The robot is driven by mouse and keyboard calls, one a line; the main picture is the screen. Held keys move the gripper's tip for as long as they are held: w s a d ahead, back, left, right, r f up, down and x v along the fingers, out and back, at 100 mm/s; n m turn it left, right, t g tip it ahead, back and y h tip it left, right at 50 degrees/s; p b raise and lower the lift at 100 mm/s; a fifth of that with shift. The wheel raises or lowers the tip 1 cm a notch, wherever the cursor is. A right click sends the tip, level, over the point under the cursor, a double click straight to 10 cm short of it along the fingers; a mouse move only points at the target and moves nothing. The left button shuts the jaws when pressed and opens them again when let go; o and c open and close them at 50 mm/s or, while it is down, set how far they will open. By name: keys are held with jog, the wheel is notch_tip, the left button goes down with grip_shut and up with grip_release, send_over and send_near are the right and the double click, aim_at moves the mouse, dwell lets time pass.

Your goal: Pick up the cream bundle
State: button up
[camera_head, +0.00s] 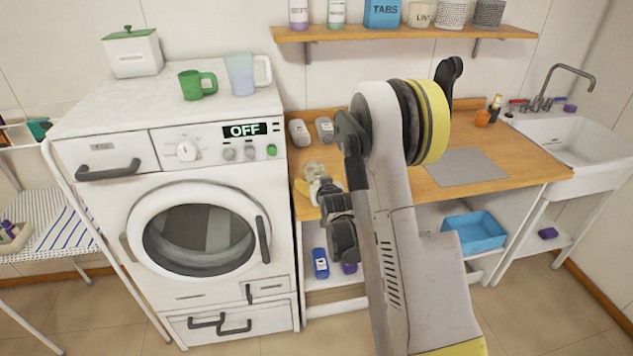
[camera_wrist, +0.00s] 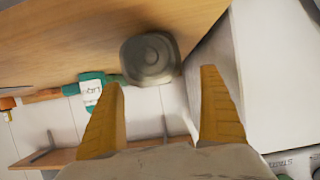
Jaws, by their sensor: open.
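My gripper (camera_head: 302,187) is at the front left of the wooden counter, close to the white washing machine. In the wrist view its two orange fingers (camera_wrist: 162,80) are apart with nothing between them. A grey-beige rounded thing (camera_wrist: 150,57), possibly the cream bundle, rests on the counter beyond the fingertips, roughly in line with the gap. I cannot tell which one the wrist view shows.
The washing machine (camera_head: 92,208) stands close on the left of the counter (camera_head: 475,140). A green bottle (camera_wrist: 92,90) with a white label shows in the wrist view. A grey mat (camera_head: 466,166) lies further right. A wall shelf (camera_head: 400,33) hangs above.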

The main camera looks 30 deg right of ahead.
aim_at(313, 170)
jog(key=x, duration=0.2)
jog(key=b+x, duration=0.1)
jog(key=x, duration=0.2)
jog(key=shift+s+d+f, duration=0.15)
jog(key=shift+f, duration=0.15)
jog(key=shift+s+r, duration=0.1)
jog(key=shift+c, duration=0.3)
jog(key=c, duration=1.4)
jog(key=shift+o, duration=0.2)
jog(key=shift+r, duration=0.1)
